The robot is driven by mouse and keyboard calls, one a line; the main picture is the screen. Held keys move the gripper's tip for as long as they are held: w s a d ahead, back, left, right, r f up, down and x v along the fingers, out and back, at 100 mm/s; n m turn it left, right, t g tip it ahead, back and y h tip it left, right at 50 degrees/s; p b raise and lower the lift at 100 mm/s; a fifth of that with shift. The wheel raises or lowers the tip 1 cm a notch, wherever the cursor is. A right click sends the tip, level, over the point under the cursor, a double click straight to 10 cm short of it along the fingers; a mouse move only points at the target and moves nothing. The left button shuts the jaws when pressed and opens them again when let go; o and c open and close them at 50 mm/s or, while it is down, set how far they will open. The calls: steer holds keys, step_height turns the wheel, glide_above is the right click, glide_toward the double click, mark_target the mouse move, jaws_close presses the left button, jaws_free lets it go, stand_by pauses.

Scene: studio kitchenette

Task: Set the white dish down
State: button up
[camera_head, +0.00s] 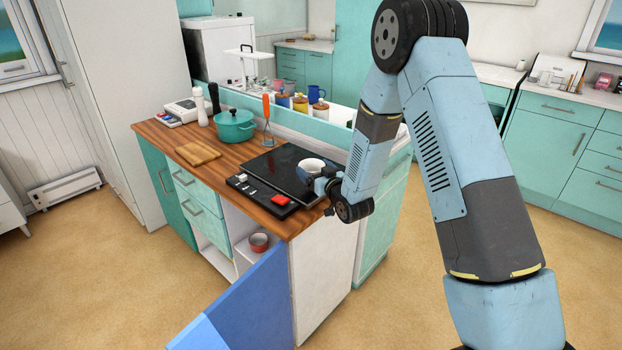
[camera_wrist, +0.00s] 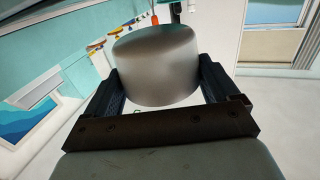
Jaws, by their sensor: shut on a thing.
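The white dish (camera_head: 312,165) is a small round bowl-like vessel at the front right of the counter, over the black cooktop. My gripper (camera_head: 318,184) is at its near right side. In the wrist view the dish (camera_wrist: 156,65) looks grey and shaded, and sits between the two dark fingers of my gripper (camera_wrist: 158,88), which are shut on its sides. In the head view my gripper covers part of the dish. I cannot tell whether its base touches the cooktop.
The black cooktop (camera_head: 283,163) has a control strip with a red item (camera_head: 280,199) in front. A teal pot (camera_head: 235,126), a wooden board (camera_head: 198,154) and an orange-handled whisk (camera_head: 267,115) stand farther left. A blue door (camera_head: 245,308) hangs open below.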

steer(key=shift+a+f, duration=0.2)
steer(key=shift+a, duration=0.05)
steer(key=f, duration=0.3)
steer(key=shift+w, duration=0.3)
steer(key=shift+a+f, duration=0.15)
steer(key=shift+f, duration=0.15)
steer(key=shift+s, duration=0.1)
steer(key=o, duration=0.9)
steer(key=v, duration=1.2)
